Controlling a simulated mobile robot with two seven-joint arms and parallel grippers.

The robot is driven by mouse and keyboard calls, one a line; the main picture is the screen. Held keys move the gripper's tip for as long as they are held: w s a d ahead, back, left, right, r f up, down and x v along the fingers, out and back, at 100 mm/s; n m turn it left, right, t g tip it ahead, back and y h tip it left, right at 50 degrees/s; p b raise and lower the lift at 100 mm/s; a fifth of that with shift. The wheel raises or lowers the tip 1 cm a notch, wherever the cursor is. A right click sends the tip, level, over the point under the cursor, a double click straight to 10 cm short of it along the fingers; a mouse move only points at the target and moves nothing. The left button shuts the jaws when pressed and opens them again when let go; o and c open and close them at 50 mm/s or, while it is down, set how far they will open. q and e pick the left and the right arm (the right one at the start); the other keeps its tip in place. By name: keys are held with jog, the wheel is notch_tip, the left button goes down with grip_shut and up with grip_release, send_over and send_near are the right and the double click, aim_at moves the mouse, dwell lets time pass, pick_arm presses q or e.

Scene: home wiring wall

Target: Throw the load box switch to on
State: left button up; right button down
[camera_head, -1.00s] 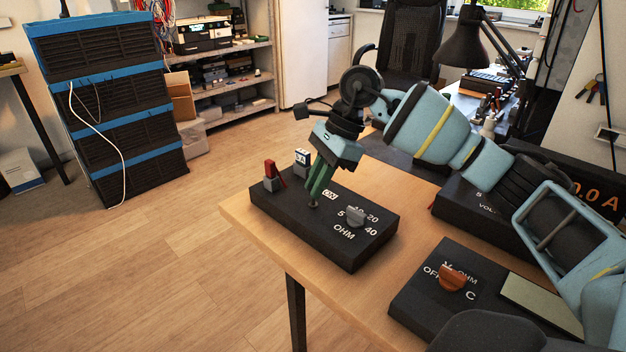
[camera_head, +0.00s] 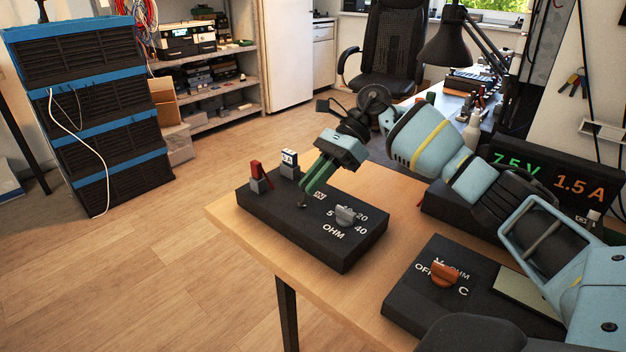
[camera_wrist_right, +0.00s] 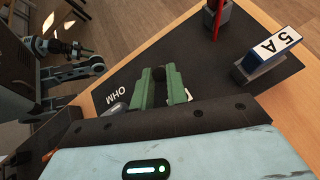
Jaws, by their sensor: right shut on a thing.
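The black load box (camera_head: 285,238) sits on the wooden table, with a grey OHM dial (camera_head: 345,215) on top. It also shows in the wrist view (camera_wrist_right: 205,70). Its small switch (camera_head: 303,205) is at the tips of my right gripper (camera_head: 308,190), beside the ON label (camera_head: 319,195). The right gripper's green fingers are shut on the switch lever, which they mostly hide, and the gripper tilts. The fingers also show in the wrist view (camera_wrist_right: 163,82).
A red plug (camera_head: 257,178) and a white-and-blue 5 A piece (camera_head: 289,164) stand at the box's far left edge. A meter box with an orange knob (camera_head: 444,274) lies nearer. A display (camera_head: 545,180) reads 7.5 V and 1.5 A. Bare table lies between the boxes.

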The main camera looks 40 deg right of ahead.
jog(key=shift+r, duration=0.15)
jog(key=c, duration=1.5)
grip_release()
pick_arm(q)
jog(key=shift+w, duration=0.45)
pick_arm(e)
jog(key=shift+o, duration=0.6)
jog(key=v, duration=0.6)
jog(key=shift+d+r, duration=0.1)
jog(key=shift+d, duration=0.15)
pick_arm(q)
jog(key=shift+s+d+r, duration=0.1)
jog(key=shift+s+r, duration=0.15)
jog(key=shift+s, duration=0.1)
pick_arm(e)
jog(key=shift+s+d+r, duration=0.15)
jog(key=shift+d+r, duration=0.2)
jog(key=shift+d, duration=0.15)
pick_arm(q)
jog(key=shift+w, duration=0.4)
